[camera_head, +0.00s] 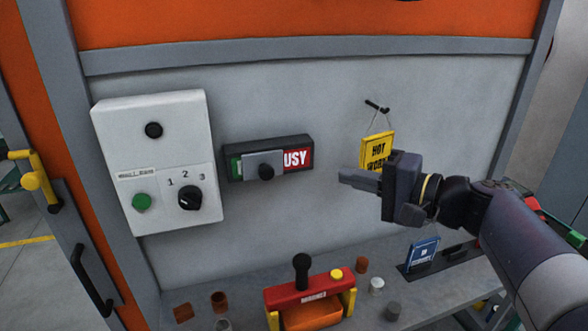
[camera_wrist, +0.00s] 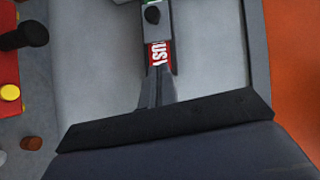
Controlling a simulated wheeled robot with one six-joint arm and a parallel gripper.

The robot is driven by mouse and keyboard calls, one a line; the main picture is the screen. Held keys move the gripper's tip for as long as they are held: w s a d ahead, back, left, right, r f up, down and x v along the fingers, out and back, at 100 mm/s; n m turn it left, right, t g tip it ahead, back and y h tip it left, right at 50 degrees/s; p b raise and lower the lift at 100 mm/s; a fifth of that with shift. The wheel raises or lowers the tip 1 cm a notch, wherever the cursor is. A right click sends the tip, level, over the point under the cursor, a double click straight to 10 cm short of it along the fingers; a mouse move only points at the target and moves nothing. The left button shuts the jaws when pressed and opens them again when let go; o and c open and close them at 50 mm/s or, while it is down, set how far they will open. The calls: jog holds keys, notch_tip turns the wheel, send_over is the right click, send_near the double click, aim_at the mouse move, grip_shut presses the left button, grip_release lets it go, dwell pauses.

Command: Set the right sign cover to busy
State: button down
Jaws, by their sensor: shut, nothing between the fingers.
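A dark sliding sign (camera_head: 305,140) is on the grey wall panel. My gripper (camera_head: 345,178) is shut and empty, right of the sign and apart from the knob. Its fingers (camera_wrist: 153,92) point toward the sign in the wrist view.
A white control box (camera_head: 150,110) with a dial and green button is left of the sign. A yellow "HOT WORK" sign (camera_head: 378,143) hangs close behind my gripper. Below, the bench carries a red caddy (camera_head: 285,297), small cups and a blue sign (camera_head: 423,252).

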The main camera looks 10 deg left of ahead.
aim_at(266, 173)
jog(key=s+a+p+x, duration=0.1)
jog(key=p+x, duration=0.3)
jog(key=x, duration=0.7)
jog(key=shift+s+a+f, duration=0.15)
jog(key=shift+s+f, duration=0.05)
jog(key=shift+s, duration=0.45)
jog(key=a+b, duration=0.1)
jog(key=s+a+b, duration=0.1)
jog(key=shift+s+a+f+b, duration=0.1)
jog(key=shift+s+f+b, duration=0.1)
jog(key=shift+b, duration=0.2)
jog(key=shift+s+a+r, duration=0.1)
jog(key=shift+r, duration=0.15)
